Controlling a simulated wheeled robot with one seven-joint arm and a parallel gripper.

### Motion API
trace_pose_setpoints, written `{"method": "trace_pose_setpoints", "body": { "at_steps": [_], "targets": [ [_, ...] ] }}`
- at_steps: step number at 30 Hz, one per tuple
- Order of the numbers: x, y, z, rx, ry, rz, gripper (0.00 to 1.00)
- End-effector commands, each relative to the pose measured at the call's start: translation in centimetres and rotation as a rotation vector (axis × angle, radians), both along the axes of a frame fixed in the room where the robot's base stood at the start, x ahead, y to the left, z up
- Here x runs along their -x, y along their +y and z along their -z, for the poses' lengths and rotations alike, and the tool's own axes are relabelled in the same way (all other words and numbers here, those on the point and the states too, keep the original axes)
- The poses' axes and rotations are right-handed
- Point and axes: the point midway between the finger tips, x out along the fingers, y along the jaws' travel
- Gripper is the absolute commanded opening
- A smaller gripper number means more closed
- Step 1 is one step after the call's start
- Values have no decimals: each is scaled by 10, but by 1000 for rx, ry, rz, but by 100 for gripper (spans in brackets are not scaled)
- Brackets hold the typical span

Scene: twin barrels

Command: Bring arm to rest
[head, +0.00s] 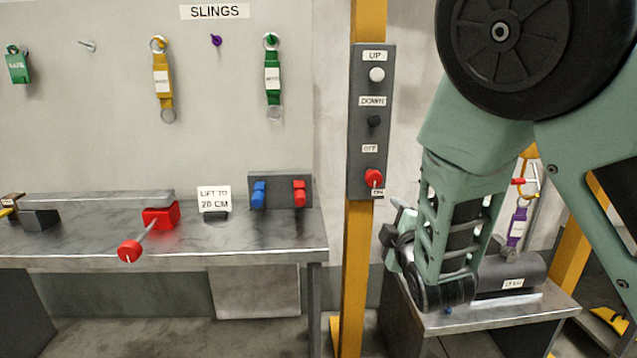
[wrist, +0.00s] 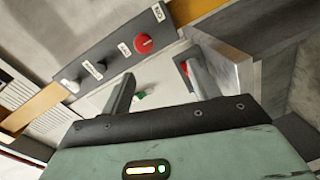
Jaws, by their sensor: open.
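My green arm fills the right side of the head view, bent down in front of a small bench. My gripper (wrist: 160,88) is open, with two grey fingers apart and nothing seen between them. In the head view the gripper (head: 394,232) is small and partly hidden by my wrist, just right of the yellow post and below the control box. The control box (head: 371,120) has a white button, a black button and a red knob (head: 373,178). The box also shows tilted in the wrist view (wrist: 112,52), beyond the fingers and apart from them.
A grey cylinder (head: 520,272) lies on the small bench (head: 500,314) beside my wrist. A purple sling (head: 517,228) hangs above it. The yellow post (head: 352,290) stands close left of my gripper. A long workbench (head: 230,240) with a red-handled vise (head: 160,216) is at left.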

Motion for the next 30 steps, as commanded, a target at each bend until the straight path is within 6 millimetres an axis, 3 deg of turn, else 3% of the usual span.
{"method": "trace_pose_setpoints", "body": {
  "at_steps": [5,8,15,21,24,30],
  "targets": [
    [38,31,20,-322,352,2,61],
    [74,55,26,-477,571,12,61],
    [188,92,10,-656,1050,102,61],
    [284,83,-15,-612,1325,281,61],
    [316,71,-25,-565,1390,375,61],
    [346,56,-33,-506,1433,479,61]
  ]
}}
